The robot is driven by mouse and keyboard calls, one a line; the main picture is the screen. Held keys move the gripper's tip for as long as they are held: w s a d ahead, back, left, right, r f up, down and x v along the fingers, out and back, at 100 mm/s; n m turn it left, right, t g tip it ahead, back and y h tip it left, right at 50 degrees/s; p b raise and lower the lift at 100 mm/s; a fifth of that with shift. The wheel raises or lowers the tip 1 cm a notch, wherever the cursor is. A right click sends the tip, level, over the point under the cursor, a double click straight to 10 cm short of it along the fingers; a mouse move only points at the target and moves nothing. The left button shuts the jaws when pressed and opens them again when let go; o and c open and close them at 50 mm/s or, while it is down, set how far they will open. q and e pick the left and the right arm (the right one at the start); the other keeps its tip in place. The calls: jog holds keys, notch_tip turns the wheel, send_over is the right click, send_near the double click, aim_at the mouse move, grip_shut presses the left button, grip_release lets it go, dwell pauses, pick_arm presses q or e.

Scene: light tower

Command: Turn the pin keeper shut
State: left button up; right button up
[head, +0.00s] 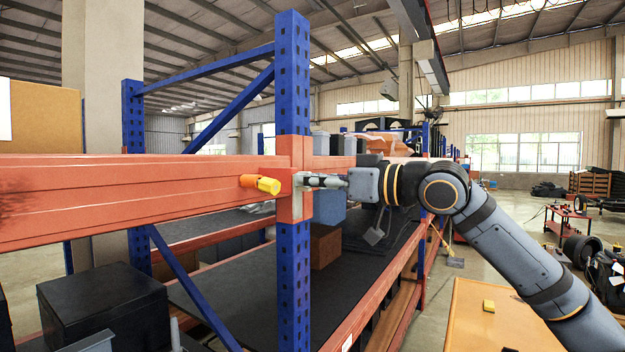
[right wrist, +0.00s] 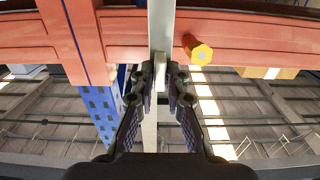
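The pin keeper (head: 298,196) is a pale grey metal piece on the orange end plate at the blue upright. In the right wrist view it appears as a pale upright bar (right wrist: 161,28) crossing the orange beam. My right gripper (head: 308,181) reaches it from the right, level with the beam. In the right wrist view its fingertips (right wrist: 161,75) are drawn close together, one on each side of the bar, and appear to touch it. A yellow-headed pin (head: 268,185) sticks out of the beam to the left, apart from the gripper. My left gripper is not in view.
The orange beam (head: 120,195) meets the blue upright (head: 292,75). A black box (head: 105,308) stands at lower left. A blue-grey bin (head: 330,212) and a brown box (head: 325,246) are behind the upright. An orange-yellow surface (head: 480,325) lies below my right arm.

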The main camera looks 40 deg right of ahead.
grip_shut()
jog(key=shift+d+f+m+b, duration=0.1)
jog(key=shift+m+b, duration=0.3)
jog(key=shift+m, duration=4.05)
jog(key=shift+d+f+m+b, duration=0.1)
jog(key=shift+m+b, duration=0.25)
jog(key=shift+m, duration=4.1)
jog(key=o, duration=0.6)
grip_release()
